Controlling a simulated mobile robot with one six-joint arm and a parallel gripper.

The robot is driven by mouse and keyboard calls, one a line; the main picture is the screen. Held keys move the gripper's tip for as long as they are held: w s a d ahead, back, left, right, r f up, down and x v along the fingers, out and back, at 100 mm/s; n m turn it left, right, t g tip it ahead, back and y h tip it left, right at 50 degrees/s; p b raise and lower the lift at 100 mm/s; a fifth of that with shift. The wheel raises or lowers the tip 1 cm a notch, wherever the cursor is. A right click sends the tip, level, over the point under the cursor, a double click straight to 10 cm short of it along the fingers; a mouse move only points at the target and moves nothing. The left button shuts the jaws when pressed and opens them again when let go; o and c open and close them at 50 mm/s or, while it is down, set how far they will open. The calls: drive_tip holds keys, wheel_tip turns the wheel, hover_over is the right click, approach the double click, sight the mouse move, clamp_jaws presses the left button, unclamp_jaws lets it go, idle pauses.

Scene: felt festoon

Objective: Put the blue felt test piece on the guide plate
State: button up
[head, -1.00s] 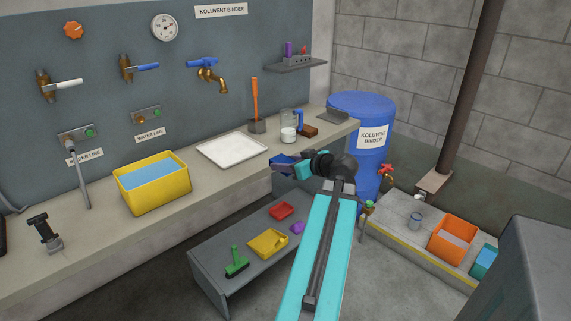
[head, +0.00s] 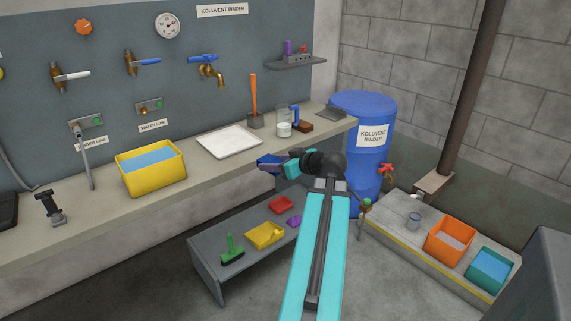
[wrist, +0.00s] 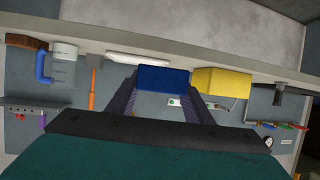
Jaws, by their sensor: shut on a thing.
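My gripper (head: 270,162) is shut on the blue felt test piece (head: 266,166), held in the air in front of the bench, right of the white tray in the head view. In the wrist view the blue piece (wrist: 162,79) sits between the two fingers as a flat-faced block. The guide plate is not clearly identifiable. A flat dark grey plate (head: 331,113) lies at the bench's far right end, and a dark slab (head: 8,211) shows at the left edge; I cannot tell whether either is it.
The bench (head: 95,215) holds a yellow tub (head: 152,180) of blue liquid, a white tray (head: 229,141), a jug (head: 284,129) and a black clamp-like tool (head: 50,209). A low grey table (head: 205,262) stands below. A blue barrel (head: 365,105) stands right.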

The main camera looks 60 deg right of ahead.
drive_tip(key=w+a+n+y, duration=0.5)
drive_tip(key=w+a+y, duration=0.1)
drive_tip(key=w+a, duration=1.8)
drive_tip(key=w+a+g+y, duration=0.1)
drive_tip(key=w+a, duration=0.3)
drive_tip(key=a, duration=1.1)
drive_tip(key=w+a, duration=0.4)
drive_tip(key=a, duration=1.1)
drive_tip(key=w+a+r+m+t+h, duration=0.1)
drive_tip(key=w+r+m+h, duration=0.2)
drive_tip(key=r+h, duration=0.1)
drive_tip(key=shift+w+r+h, duration=0.15)
drive_tip(key=shift+r+h, duration=0.15)
drive_tip(key=shift+r, duration=0.6)
